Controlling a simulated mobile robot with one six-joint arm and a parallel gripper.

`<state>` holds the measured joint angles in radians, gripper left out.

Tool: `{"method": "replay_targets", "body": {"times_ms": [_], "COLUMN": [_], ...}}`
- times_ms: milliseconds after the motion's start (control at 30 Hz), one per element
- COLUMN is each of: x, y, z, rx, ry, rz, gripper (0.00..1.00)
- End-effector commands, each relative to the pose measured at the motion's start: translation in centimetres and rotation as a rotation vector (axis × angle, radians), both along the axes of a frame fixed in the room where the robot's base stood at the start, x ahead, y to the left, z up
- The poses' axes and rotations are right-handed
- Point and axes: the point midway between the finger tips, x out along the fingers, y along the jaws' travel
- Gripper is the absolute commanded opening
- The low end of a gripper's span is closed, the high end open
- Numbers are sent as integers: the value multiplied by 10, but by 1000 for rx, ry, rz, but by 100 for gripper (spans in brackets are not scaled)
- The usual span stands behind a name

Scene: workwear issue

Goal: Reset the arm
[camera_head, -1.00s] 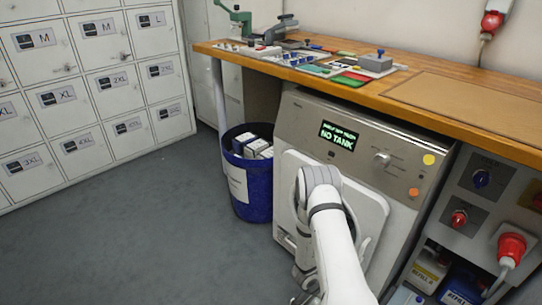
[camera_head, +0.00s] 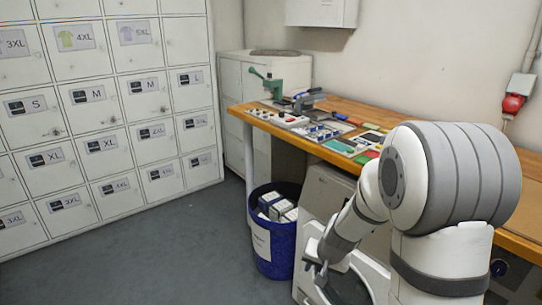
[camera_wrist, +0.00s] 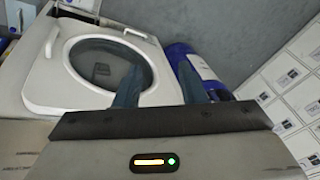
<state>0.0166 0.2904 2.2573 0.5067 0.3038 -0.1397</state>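My arm (camera_head: 450,185) is bent, with its large grey-and-white elbow close to the head camera at the right. The forearm slopes down left to my gripper (camera_head: 320,275), in front of the machine (camera_head: 322,192). In the wrist view my gripper (camera_wrist: 160,80) shows two dark fingers spread apart with nothing between them, so it is open and empty. Beyond the fingers is the machine's white front panel with a round glass door (camera_wrist: 105,62). My arm hides most of the machine and its display in the head view.
A blue bin (camera_head: 273,245) with white boxes stands left of the machine; it also shows in the wrist view (camera_wrist: 195,65). A wooden workbench (camera_head: 340,112) with tools and coloured pads runs above. White lockers (camera_head: 105,110) line the left. The grey floor (camera_head: 150,255) there is clear.

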Motion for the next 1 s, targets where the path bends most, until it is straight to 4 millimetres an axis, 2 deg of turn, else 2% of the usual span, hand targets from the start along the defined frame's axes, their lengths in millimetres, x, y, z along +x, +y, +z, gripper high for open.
{"method": "replay_targets", "body": {"times_ms": [33,200,400,500,600,700,833,1000], "x": [-11,-58,-122,-154,-180,-199,-210,-212], "y": [3,6,-1,-7,-14,-20,-22,-23], "z": [38,117,195,225,246,258,263,263], "rx": [-1,-28,-97,-141,-181,-213,-233,-237], "ry": [-8,3,27,43,57,70,80,82], "rz": [33,140,240,275,297,309,314,315], "gripper": [36,36,36,36,36,36,36,36]}}
